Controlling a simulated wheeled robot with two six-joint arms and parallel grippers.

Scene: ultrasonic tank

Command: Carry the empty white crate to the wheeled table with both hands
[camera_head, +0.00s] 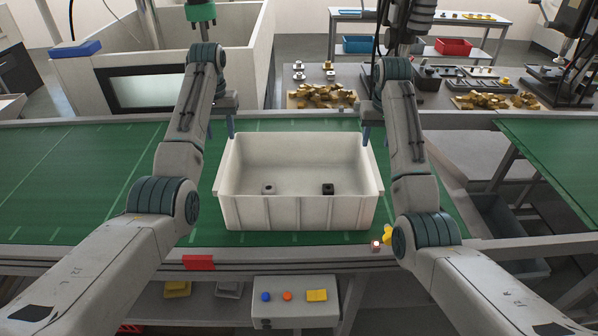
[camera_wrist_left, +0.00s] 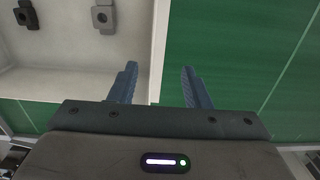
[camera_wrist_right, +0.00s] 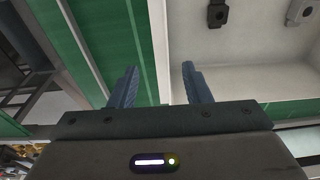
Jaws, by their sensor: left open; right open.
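The white crate (camera_head: 300,212) sits upright on the green conveyor. It is not empty: a small grey part (camera_head: 268,189) and a small black part (camera_head: 328,188) lie on its floor. My left gripper (camera_head: 223,122) is open at the crate's left side; in the left wrist view the crate's rim (camera_wrist_left: 158,50) runs between its fingers. My right gripper (camera_head: 373,127) is open at the right side; in the right wrist view the rim (camera_wrist_right: 157,50) lies between its fingers. Neither is closed on the crate. I cannot tell which table is the wheeled one; no wheels show.
The green conveyor (camera_head: 80,180) is clear left of the crate. A table (camera_head: 330,75) with brass parts stands behind it. A rear table (camera_head: 480,18) has blue and red bins below. A control box (camera_head: 295,312) is in front. A green surface (camera_head: 560,165) is at right.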

